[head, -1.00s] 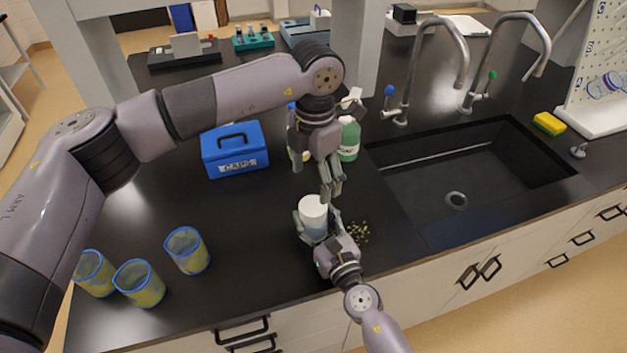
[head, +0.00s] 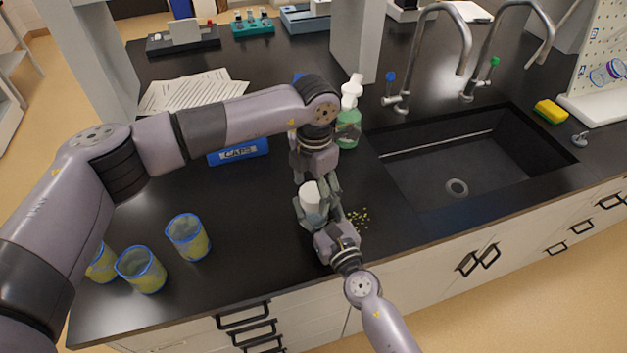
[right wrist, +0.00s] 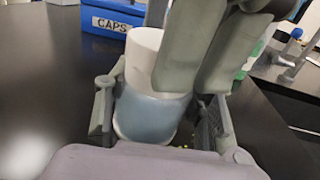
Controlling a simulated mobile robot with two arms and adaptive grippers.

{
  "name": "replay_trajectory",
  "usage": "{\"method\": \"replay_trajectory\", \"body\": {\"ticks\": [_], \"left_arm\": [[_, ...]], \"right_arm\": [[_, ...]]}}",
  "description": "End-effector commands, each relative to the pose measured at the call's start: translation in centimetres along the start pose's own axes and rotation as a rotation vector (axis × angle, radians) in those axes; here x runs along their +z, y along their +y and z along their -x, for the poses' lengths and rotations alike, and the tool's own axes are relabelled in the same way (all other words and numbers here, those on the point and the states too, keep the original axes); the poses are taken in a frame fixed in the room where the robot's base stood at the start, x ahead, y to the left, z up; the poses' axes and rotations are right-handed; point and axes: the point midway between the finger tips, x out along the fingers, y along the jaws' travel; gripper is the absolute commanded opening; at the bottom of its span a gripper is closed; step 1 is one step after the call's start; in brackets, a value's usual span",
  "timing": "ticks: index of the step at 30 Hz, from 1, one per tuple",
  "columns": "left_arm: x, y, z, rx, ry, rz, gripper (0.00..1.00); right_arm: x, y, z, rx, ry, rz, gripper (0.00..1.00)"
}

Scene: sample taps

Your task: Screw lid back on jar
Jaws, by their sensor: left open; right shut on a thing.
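The jar (right wrist: 150,110) has a bluish, see-through body and stands upright on the black bench. Its top is a wide white band, which looks like the lid (right wrist: 147,60); the jar also shows in the head view (head: 311,205). My right gripper (right wrist: 160,118) is shut around the jar's body, one finger on each side. My left gripper (head: 328,187) is open and points down close beside the lid. Its grey fingers (right wrist: 208,60) cover the lid's right side in the right wrist view. I cannot tell whether they touch it or how far the lid is threaded.
A blue CAPS box (head: 238,152) stands behind, partly hidden by my left arm. A green bottle (head: 348,128) is behind the grippers. Several blue-rimmed beakers (head: 188,237) stand at left. Yellowish crumbs (head: 358,216) lie right of the jar; the sink (head: 470,165) is farther right.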

Motion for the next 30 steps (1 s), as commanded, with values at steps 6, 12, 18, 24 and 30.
{"method": "replay_trajectory", "body": {"ticks": [6, 12, 18, 24, 30], "left_arm": [[0.01, -0.02, -0.03, 0.0, 0.0, 0.0, 0.7], [0.01, -0.02, -0.01, 0.0, 0.0, 0.0, 0.57], [0.01, -0.02, 0.0, 0.0, 0.0, 0.0, 0.44], [0.0, -0.01, 0.01, 0.0, 0.0, 0.0, 0.3], [0.0, 0.0, 0.0, 0.0, 0.0, 0.0, 0.17]], "right_arm": [[-0.22, 0.01, 0.06, 0.001, 0.004, -0.001, 0.0], [-0.23, 0.02, 0.06, 0.001, 0.004, -0.001, 0.0], [-0.23, 0.02, 0.06, 0.001, 0.004, -0.001, 0.0], [-0.23, 0.02, 0.06, 0.001, 0.004, -0.001, 0.0], [-0.23, 0.01, 0.06, 0.001, 0.004, -0.001, 0.0]]}}
